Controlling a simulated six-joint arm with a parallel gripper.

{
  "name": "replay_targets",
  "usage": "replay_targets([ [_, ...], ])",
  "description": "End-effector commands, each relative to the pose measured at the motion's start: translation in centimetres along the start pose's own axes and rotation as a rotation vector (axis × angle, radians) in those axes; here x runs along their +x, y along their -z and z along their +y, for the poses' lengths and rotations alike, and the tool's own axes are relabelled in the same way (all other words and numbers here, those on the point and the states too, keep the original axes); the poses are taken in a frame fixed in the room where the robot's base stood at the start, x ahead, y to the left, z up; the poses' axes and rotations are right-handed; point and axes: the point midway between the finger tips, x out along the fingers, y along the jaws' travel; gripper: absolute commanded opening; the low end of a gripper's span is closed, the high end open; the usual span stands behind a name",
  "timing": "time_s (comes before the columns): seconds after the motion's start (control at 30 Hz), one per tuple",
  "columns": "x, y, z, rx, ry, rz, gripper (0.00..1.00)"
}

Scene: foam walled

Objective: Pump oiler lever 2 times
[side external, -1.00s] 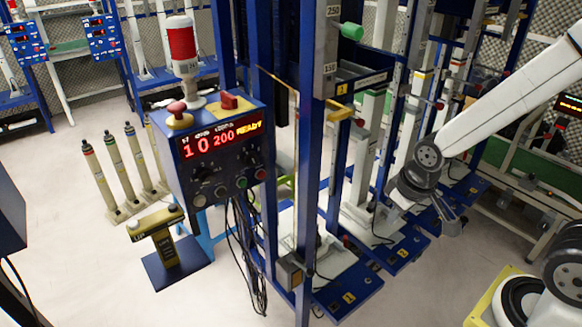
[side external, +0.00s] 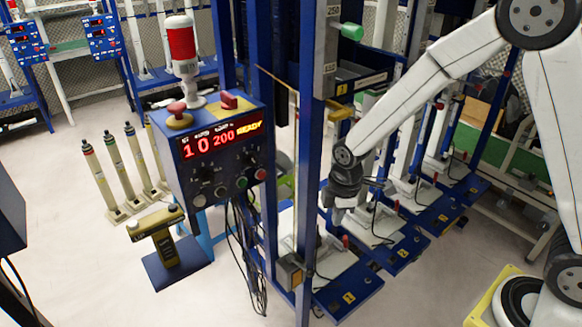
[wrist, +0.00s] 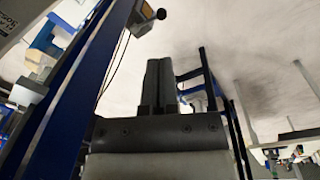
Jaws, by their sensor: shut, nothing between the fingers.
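I cannot pick out the oiler lever with certainty. A small red-tipped part (side external: 346,241) stands on the nearest blue machine base (side external: 350,291), just below my gripper. A green knob (side external: 351,32) sticks out high on the blue post. My gripper (side external: 336,216) hangs beside this post at the nearest machine, above the white block on its base; its fingertips are small in the side view. In the wrist view my gripper (wrist: 160,84) shows its dark fingers together with nothing between them.
A blue post (side external: 307,160) stands close to the left of my gripper; it also crosses the wrist view (wrist: 80,85). A control box (side external: 215,150) with red digits and hanging cables is further left. Yellow-tagged bases continue rightward. Open floor (side external: 90,240) lies left.

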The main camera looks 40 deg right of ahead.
Motion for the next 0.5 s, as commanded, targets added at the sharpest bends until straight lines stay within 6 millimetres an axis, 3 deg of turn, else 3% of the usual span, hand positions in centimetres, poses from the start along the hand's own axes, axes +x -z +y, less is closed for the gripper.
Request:
replay_targets([
  [0.3,3.4,3.2,1.0,-0.359,0.05,-0.024,0.0],
  [0.5,4.6,4.2,1.3,-0.483,0.067,-0.028,0.0],
])
